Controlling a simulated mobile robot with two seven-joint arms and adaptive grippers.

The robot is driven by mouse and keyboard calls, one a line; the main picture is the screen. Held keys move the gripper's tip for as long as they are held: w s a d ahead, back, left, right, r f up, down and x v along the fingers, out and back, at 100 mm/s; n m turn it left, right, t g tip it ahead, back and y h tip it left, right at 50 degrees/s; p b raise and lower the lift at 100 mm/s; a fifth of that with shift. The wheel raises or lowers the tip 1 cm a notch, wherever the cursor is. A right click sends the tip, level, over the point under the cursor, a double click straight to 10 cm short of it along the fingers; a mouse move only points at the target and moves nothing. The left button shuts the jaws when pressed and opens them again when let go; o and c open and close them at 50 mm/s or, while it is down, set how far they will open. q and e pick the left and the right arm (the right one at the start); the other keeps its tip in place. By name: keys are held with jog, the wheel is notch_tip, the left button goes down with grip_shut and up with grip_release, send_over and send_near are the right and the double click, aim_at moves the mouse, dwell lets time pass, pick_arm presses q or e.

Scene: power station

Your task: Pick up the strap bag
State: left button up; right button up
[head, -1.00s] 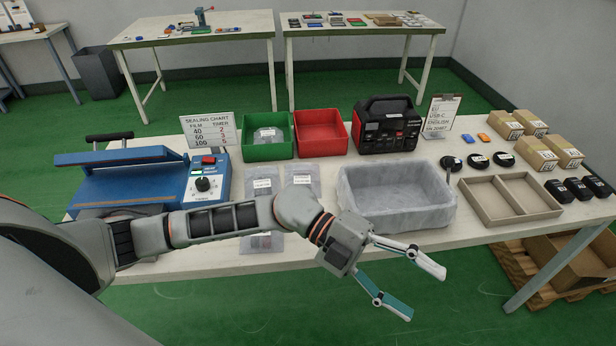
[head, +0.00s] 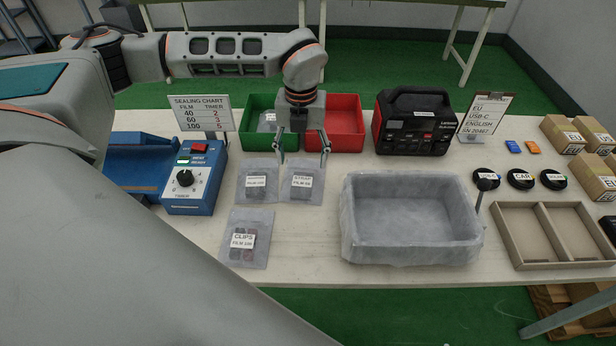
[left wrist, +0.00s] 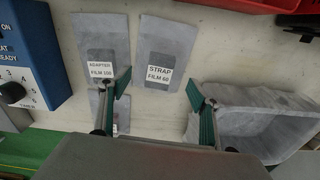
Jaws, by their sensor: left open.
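The strap bag (head: 302,190) is a flat grey translucent pouch with a white label reading STRAP, lying on the white table. It also shows in the left wrist view (left wrist: 170,45), with its label facing up. My left gripper (head: 302,156) is open and empty, pointing down above the far end of the strap bag. In the left wrist view the bag shows between and beyond the spread fingers (left wrist: 160,88). No contact is visible. My right gripper is not in view.
The adapter bag (head: 256,188) lies close left of the strap bag, and the clips bag (head: 246,250) nearer the front. Green (head: 258,145) and red (head: 346,142) bins stand behind. A lined grey bin (head: 410,253) is to the right, the blue sealer (head: 192,180) to the left.

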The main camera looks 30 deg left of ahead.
aim_at(303, 180)
pick_arm(q)
jog(key=shift+s+f, duration=0.3)
jog(key=shift+f, duration=0.55)
jog(key=shift+s+d+f, duration=0.1)
jog(key=shift+f, duration=1.1)
jog(key=shift+d+f, duration=0.1)
jog(key=shift+f, duration=1.05)
jog(key=c, duration=1.2)
